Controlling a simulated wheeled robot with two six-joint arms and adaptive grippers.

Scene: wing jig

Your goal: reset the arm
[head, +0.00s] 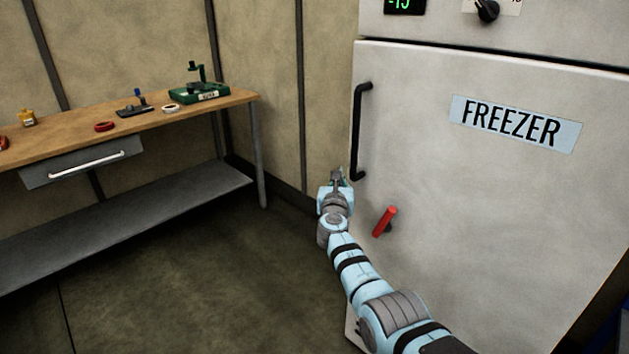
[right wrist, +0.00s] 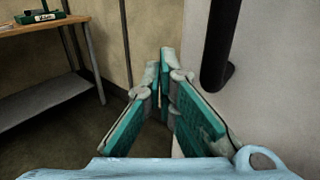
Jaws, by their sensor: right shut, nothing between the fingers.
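My right arm reaches up from the bottom of the head view. Its gripper (head: 337,174) is at the left edge of the freezer door (head: 480,220), just left of the lower end of the black door handle (head: 360,130). In the right wrist view the gripper's fingers (right wrist: 165,58) meet at the tips and hold nothing. The black handle (right wrist: 220,45) stands to the right of the fingers, apart from them in that view. The freezer door looks shut. My left gripper is in neither view.
A red lever (head: 384,221) sits on the door right of my forearm. A wooden workbench (head: 70,138) with a drawer (head: 85,163) stands at the left. The floor between is clear.

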